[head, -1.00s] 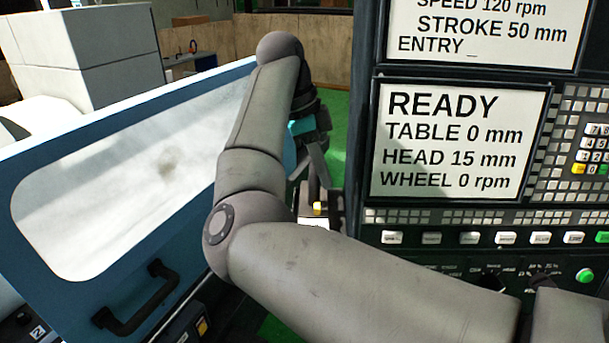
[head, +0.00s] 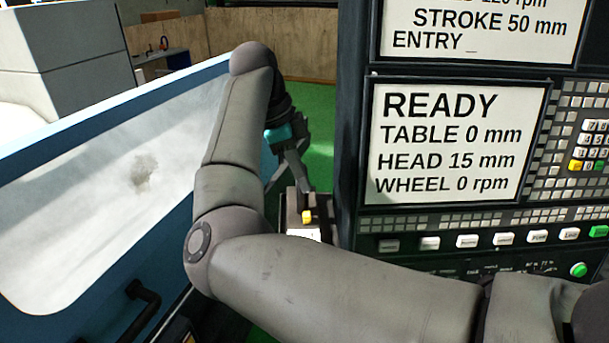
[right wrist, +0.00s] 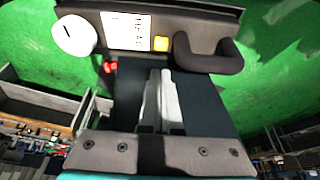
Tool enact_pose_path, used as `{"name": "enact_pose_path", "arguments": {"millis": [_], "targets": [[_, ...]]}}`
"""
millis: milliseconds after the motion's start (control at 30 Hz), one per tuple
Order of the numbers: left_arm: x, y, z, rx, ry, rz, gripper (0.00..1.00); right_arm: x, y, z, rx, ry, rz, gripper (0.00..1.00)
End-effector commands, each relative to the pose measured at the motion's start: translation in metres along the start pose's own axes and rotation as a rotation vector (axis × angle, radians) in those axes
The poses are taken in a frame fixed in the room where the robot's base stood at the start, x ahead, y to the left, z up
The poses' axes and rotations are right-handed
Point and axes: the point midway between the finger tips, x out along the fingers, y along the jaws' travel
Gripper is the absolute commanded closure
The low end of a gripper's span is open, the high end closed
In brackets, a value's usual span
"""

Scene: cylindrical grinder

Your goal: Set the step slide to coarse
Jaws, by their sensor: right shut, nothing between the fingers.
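A small dark box (head: 292,207) with a yellow knob (head: 307,216) and a white label stands left of the control cabinet in the head view. In the right wrist view, a panel carries a yellow square piece (right wrist: 161,44) beside a white label (right wrist: 126,31); the label's words are too small to read. I cannot tell for sure that the yellow piece is the step slide, nor its setting. My right gripper (head: 300,180) is shut and empty, just above and behind the box. Its fingers (right wrist: 161,76) end short of the panel in the wrist view. My left gripper is out of view.
The panel also has a white round dial (right wrist: 75,35), a red button (right wrist: 110,66) and a black handle (right wrist: 208,55). The control cabinet (head: 350,120) stands close on the right. A blue machine door (head: 180,95) stands left of my arm. Green floor lies behind.

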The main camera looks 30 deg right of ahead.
Motion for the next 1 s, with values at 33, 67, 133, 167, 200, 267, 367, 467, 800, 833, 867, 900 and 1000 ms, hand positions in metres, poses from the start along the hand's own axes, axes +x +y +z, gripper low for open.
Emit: {"name": "enact_pose_path", "arguments": {"millis": [33,67,133,167,200,267,367,467,800,833,867,900,1000], "targets": [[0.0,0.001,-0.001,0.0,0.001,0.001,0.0,0.013,0.001,0.0,-0.002,0.002,0.004,1.0],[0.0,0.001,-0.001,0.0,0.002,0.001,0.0,0.019,0.001,0.001,-0.004,0.002,0.002,1.0],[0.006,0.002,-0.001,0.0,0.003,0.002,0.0,0.034,0.001,0.002,-0.006,0.001,-0.002,1.0],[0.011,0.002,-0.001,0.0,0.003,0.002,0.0,0.04,0.002,0.003,-0.008,0.001,-0.002,1.0],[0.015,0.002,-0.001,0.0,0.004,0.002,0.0,0.046,0.002,0.004,-0.01,0.001,-0.003,1.0],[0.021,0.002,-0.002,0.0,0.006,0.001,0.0,0.055,0.003,0.005,-0.012,0.001,-0.004,1.0],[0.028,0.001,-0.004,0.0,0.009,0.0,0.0,0.063,0.003,0.005,-0.015,0.0,-0.007,1.0],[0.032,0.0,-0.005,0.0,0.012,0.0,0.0,0.069,0.004,0.005,-0.018,0.0,-0.007,1.0],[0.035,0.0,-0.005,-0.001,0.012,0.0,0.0,0.072,0.004,0.005,-0.019,0.0,-0.007,1.0],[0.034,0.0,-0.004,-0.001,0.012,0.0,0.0,0.072,0.004,0.005,-0.019,0.0,-0.007,1.0],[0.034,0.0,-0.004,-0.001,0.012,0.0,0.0,0.072,0.004,0.005,-0.019,0.0,-0.007,1.0],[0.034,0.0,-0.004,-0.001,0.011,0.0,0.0,0.072,0.004,0.005,-0.019,0.0,-0.007,1.0],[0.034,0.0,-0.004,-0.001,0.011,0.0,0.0,0.072,0.003,0.004,-0.019,0.0,-0.007,1.0]]}}
